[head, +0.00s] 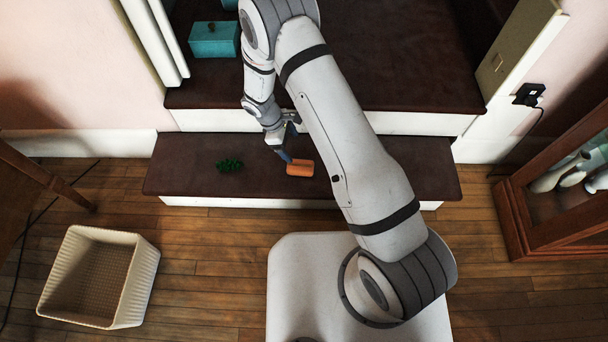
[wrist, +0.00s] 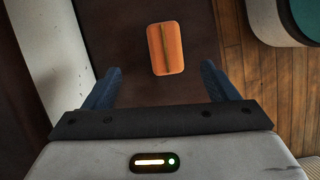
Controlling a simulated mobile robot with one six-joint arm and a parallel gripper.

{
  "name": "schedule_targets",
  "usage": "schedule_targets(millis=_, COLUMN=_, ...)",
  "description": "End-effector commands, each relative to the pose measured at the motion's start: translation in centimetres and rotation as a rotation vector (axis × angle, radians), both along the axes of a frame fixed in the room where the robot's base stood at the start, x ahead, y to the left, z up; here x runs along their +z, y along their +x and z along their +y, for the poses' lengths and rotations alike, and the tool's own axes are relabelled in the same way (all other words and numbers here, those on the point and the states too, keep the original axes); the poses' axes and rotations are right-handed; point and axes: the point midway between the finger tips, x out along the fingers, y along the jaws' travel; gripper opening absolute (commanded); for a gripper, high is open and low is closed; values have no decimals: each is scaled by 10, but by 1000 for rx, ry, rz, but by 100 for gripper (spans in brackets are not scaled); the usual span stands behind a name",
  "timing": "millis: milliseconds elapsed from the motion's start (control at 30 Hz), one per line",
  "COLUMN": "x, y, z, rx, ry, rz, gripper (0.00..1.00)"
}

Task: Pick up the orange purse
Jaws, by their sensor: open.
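The orange purse (head: 300,168) lies on the lower dark brown step (head: 390,172), near its front edge. In the wrist view the purse (wrist: 166,48) is a small orange block with a dark line along its middle. My gripper (head: 286,157) is just to the left of the purse in the head view. In the wrist view its two blue fingers (wrist: 162,80) are spread wide, and the purse shows beyond the fingertips, roughly centred between them. Nothing is held. Whether the fingertips are level with the purse is unclear.
A dark green spiky object (head: 229,166) lies on the same step, left of the purse. A teal box (head: 214,39) stands on the upper step. A cream basket (head: 101,277) stands on the wooden floor at the left. A glass cabinet (head: 565,180) stands at the right.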

Motion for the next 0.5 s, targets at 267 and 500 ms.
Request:
schedule_targets(millis=267, x=-59, y=-8, z=5, rx=77, ry=-15, rz=34, gripper=80)
schedule_targets(millis=500, x=-79, y=-9, z=-5, rx=75, ry=-15, rz=33, gripper=80)
